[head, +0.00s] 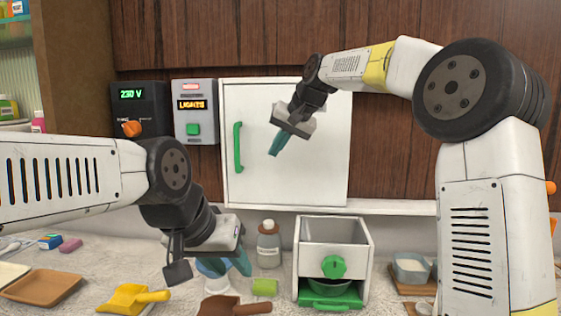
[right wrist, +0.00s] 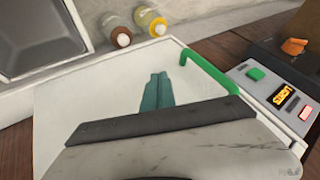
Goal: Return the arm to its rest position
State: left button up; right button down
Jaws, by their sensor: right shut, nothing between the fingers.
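My right gripper (head: 275,151) is raised in front of the white cabinet door (head: 315,160), with its teal fingers pointing down. In the right wrist view its fingers (right wrist: 156,90) are together and empty, with the door (right wrist: 75,115) behind them. My left gripper (head: 229,265) hangs low over the counter at the left, its two teal fingers apart with nothing seen held. It partly hides a pale blue and white object behind it.
A green door handle (head: 238,148) is left of the right gripper.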

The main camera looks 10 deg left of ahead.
jog(key=s+d+h, duration=0.2)
jog(key=s+d, duration=0.8)
jog(key=s+d+f, duration=0.4)
jog(key=s+f, duration=0.1)
jog(key=s, duration=0.2)
jog(key=s+d+f+h, duration=0.1)
jog(key=s+d+f, duration=0.4)
jog(key=s, duration=0.2)
jog(key=s+d+f+t+h, duration=0.1)
jog(key=s+d+f, duration=0.4)
jog(key=s, duration=0.3)
jog(key=shift+d+m, duration=0.15)
jog(key=shift+m, duration=0.25)
